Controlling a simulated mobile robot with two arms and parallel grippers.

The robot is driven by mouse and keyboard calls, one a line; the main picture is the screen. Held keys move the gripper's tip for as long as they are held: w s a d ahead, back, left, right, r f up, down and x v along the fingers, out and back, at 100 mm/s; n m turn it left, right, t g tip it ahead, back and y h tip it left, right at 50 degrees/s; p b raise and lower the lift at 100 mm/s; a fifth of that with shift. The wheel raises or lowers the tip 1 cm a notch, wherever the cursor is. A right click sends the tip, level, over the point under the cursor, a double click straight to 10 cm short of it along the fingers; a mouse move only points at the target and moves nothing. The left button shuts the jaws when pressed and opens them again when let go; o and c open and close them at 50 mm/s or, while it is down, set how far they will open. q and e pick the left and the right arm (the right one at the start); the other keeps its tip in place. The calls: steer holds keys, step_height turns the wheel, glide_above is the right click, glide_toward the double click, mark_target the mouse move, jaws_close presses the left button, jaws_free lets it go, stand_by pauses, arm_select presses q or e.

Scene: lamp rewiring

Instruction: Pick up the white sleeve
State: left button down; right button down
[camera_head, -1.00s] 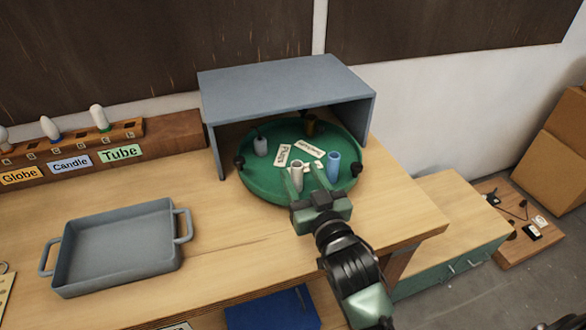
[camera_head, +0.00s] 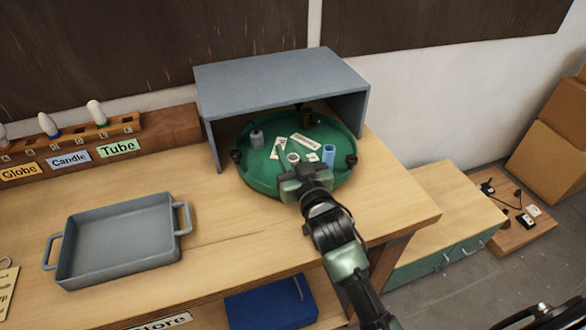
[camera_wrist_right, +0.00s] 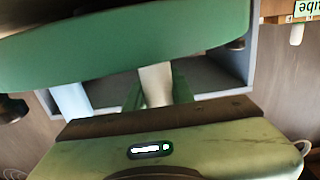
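The white sleeve (camera_head: 293,158) stands upright on the green round tray (camera_head: 258,184) under the grey shelf. My right gripper (camera_head: 297,165) is low at the tray's front edge, with its green fingers on either side of the sleeve. In the right wrist view the white sleeve (camera_wrist_right: 155,84) shows between the two fingers, which look open around it. Whether they touch it is hard to tell. The gripper body hides part of the sleeve's lower side in the head view. My left gripper is not in view.
A blue sleeve (camera_head: 328,154) stands close to the right of the gripper. A grey sleeve (camera_head: 257,139) and paper labels (camera_head: 306,141) are on the tray. The grey shelf (camera_head: 280,82) covers it from above. A grey metal tray (camera_head: 120,240) sits on the bench at left.

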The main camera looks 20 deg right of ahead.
steer(key=shift+r, duration=0.1)
step_height(320, 180, up, 19)
steer(key=s+d+f, duration=0.2)
steer(key=s+f, duration=1.3)
steer(key=f, duration=0.2)
steer(key=w+a+r, duration=0.2)
steer(key=w+r, duration=1.3)
steer(key=r, duration=0.3)
steer(key=shift+p, duration=0.4)
steer(key=shift+f, duration=0.15)
step_height(320, 180, down, 20)
steer(key=shift+r, duration=0.25)
